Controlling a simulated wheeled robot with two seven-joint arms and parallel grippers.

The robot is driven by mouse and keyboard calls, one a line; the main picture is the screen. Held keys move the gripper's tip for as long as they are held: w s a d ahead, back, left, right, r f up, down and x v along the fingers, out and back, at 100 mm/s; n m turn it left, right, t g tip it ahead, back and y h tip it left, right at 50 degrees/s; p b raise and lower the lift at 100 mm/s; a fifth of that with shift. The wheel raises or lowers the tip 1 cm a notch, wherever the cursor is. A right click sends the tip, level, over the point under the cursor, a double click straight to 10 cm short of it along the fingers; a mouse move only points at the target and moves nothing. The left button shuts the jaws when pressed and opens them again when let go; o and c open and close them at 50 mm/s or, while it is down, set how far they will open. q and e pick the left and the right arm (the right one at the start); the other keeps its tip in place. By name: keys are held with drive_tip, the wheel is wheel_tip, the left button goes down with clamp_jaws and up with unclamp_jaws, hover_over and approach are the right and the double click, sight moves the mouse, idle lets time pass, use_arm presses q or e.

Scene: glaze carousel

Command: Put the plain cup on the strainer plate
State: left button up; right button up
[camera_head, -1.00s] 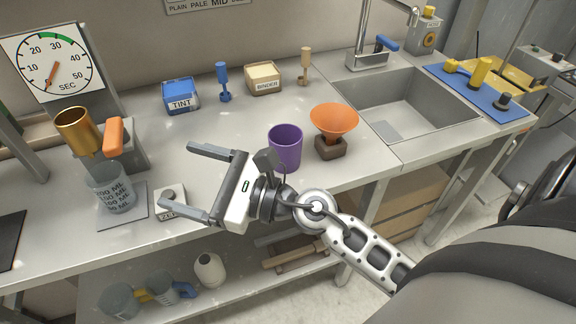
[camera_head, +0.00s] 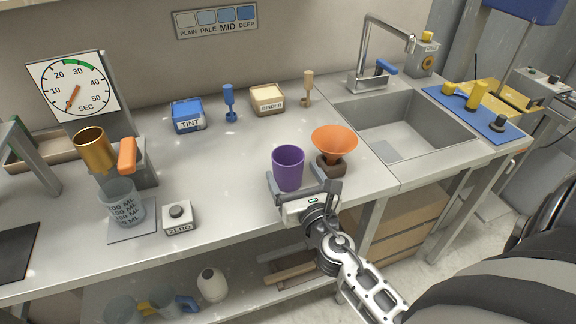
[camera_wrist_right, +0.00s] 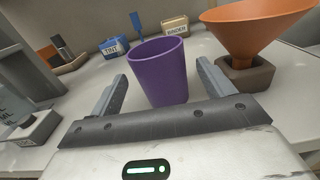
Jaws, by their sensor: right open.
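A purple cup (camera_head: 288,169) without markings stands upright on the grey worktop, left of the orange funnel. My right gripper (camera_head: 303,184) is open at the worktop's front edge, its fingers pointing at the cup. In the right wrist view the purple cup (camera_wrist_right: 158,72) stands ahead, in line with the gap between the open fingers (camera_wrist_right: 162,78); I cannot tell whether they touch it. I cannot surely make out a strainer plate; a pale flat patch (camera_head: 383,150) lies on the sink floor. My left gripper is not in view.
An orange funnel (camera_head: 335,140) on a brown block stands close right of the cup. Left are a zero button box (camera_head: 178,217), a clear beaker (camera_head: 122,202) and a gold cup (camera_head: 94,150). Tint (camera_head: 188,116) and binder (camera_head: 267,100) boxes stand behind. The sink (camera_head: 450,133) is right.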

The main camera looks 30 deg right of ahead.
sight(283, 154)
drive_tip(key=shift+p+x, duration=0.55)
drive_tip(key=shift+x, duration=2.35)
drive_tip(key=shift+a+r, duration=0.1)
drive_tip(key=shift+r, duration=0.1)
drive_tip(key=c, duration=1.1)
drive_tip(key=shift+c, duration=0.2)
